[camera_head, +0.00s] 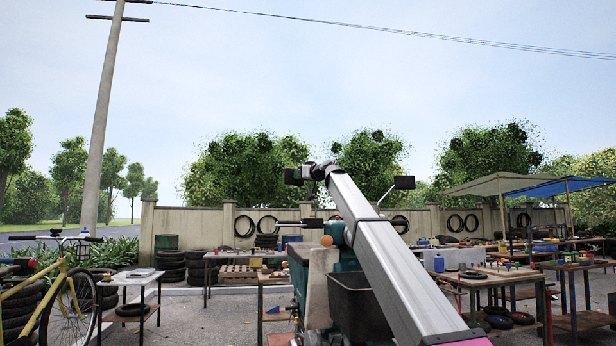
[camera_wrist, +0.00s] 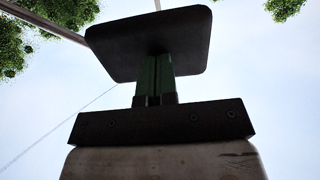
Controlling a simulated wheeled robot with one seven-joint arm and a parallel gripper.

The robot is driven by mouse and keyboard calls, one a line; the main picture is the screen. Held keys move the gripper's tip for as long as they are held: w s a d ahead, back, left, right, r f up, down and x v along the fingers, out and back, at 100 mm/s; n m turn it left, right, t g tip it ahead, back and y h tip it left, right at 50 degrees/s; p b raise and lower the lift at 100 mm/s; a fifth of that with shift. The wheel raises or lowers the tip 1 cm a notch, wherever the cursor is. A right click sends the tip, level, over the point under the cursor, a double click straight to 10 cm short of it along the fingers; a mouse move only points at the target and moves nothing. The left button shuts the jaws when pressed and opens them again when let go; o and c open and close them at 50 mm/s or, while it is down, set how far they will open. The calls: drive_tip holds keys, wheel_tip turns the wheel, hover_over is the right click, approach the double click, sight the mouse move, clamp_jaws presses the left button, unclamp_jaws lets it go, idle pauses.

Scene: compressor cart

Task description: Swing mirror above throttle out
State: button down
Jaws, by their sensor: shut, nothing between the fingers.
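In the head view a dark mirror (camera_head: 293,176) stands at the far end of my arm, just left of my gripper (camera_head: 312,172). A second dark mirror (camera_head: 404,182) stands on a thin bent stem to the right of my arm. In the wrist view a dark, rounded mirror housing (camera_wrist: 150,38) lies across the fingertips of my gripper (camera_wrist: 155,75). The green fingers are together and hold nothing. Their tips are hidden at the housing, so I cannot tell whether they touch it. My arm hides much of the handlebar and the throttle cannot be made out.
The cart's dark bin (camera_head: 352,300) and pale body panel (camera_head: 318,290) lie below my arm. Work tables (camera_head: 490,280) with small items stand at the right. A yellow bicycle (camera_head: 68,295) is at the left. Open air surrounds the mirrors.

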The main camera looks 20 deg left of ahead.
sight(292, 175)
drive_tip(key=shift+w+a+m+t+h, duration=0.25)
drive_tip(key=shift+a+m+t+h, duration=0.3)
drive_tip(key=shift+a+t, duration=0.3)
drive_tip(key=shift+w+a+m+t+h, duration=0.2)
drive_tip(key=shift+a+m+t+h, duration=0.15)
drive_tip(key=shift+a+m+t, duration=0.4)
drive_tip(key=shift+x, duration=2.1)
drive_tip(key=shift+s+a, duration=0.1)
drive_tip(key=shift+s, duration=0.05)
